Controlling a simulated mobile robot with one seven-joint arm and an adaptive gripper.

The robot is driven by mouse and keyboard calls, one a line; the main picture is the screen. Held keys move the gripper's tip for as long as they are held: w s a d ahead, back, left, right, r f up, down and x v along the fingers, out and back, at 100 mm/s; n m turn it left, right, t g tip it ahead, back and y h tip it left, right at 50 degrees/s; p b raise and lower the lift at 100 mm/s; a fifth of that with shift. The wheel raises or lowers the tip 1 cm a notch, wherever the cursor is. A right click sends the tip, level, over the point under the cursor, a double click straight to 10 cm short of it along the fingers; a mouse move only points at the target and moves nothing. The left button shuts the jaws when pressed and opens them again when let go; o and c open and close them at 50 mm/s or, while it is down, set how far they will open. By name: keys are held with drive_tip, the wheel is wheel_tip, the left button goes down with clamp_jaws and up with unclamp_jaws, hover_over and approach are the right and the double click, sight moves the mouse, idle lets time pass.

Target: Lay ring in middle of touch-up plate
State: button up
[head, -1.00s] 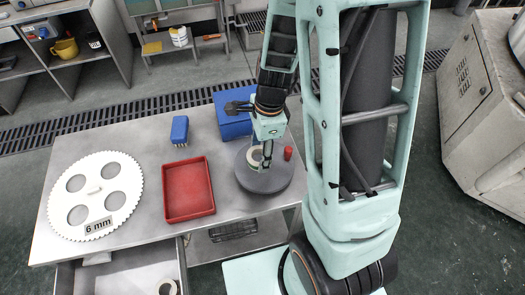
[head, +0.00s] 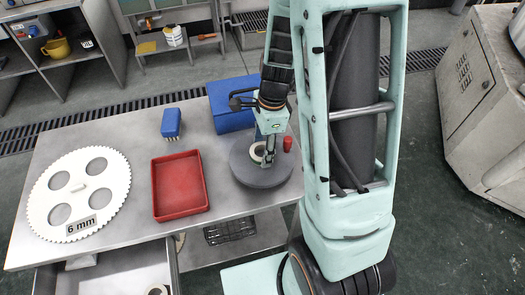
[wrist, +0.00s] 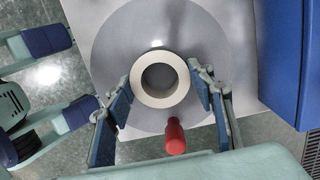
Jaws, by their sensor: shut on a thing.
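A pale ring (head: 257,152) is between the fingers of my gripper (head: 267,158), which is shut on it. In the wrist view the ring (wrist: 137,84) sits between the two blue finger pads, with its hole facing the camera. The touch-up plate (head: 250,177) is a round grey disc near the table's right end. It shows in the wrist view (wrist: 112,50) behind the ring, which appears near its middle. I cannot tell whether the ring touches the plate. The fingers partly cover the ring in the head view.
A red-handled thing (head: 287,144) stands at the plate's edge, close to my gripper. A blue box (head: 228,106) is behind, a red tray (head: 180,186) to the left. Further left are a blue brush (head: 171,123) and a toothed white disc (head: 110,180) marked 6 mm. An open drawer (head: 115,270) is in front.

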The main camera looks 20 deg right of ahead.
drive_tip(key=shift+f, duration=0.1)
drive_tip(key=o, duration=1.3)
drive_tip(key=shift+o, duration=0.2)
wheel_tip(320, 180, up, 12)
drive_tip(key=d+p, duration=0.1)
drive_tip(key=shift+d, duration=0.2)
drive_tip(key=shift+d, duration=0.1)
